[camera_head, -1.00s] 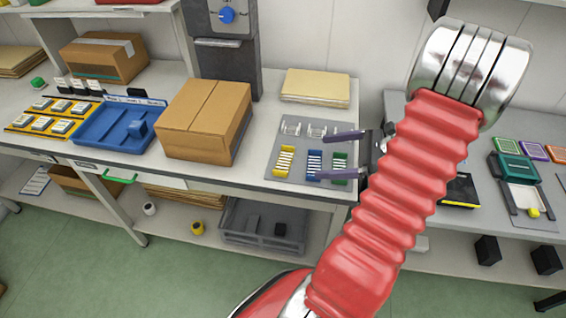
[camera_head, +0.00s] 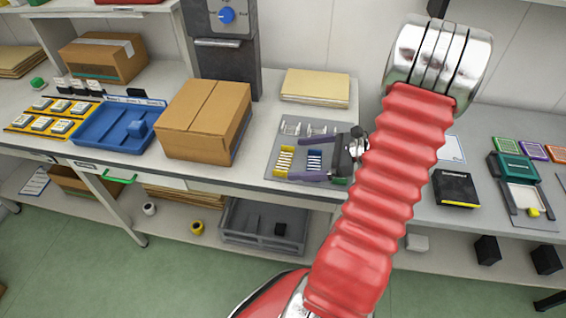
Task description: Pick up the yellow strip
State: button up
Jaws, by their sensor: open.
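The yellow strip (camera_head: 285,160) stands at the left of a grey mat (camera_head: 265,176) on the middle bench. A blue strip (camera_head: 314,160) is to its right, and the green strip is almost wholly hidden behind my gripper and arm. My gripper (camera_head: 296,157) is open, with two purple fingers pointing left, one toward the far side and one toward the near side of the strips. Nothing shows between the fingertips that I can tell is touched. The near fingertip is close to the yellow strip's lower right; contact cannot be told.
Clear racks (camera_head: 290,129) stand at the mat's back. A cardboard box (camera_head: 205,120) is left of the mat, and a folder stack (camera_head: 315,87) lies behind it. A blue tray (camera_head: 110,140) is farther left. A black box (camera_head: 455,189) sits on the right bench.

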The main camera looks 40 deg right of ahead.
aim_at(288, 164)
jog(key=x, duration=0.5)
jog(key=shift+w+d, duration=0.1)
jog(key=shift+d, duration=0.1)
dwell(0.3)
jog(key=c, duration=0.9)
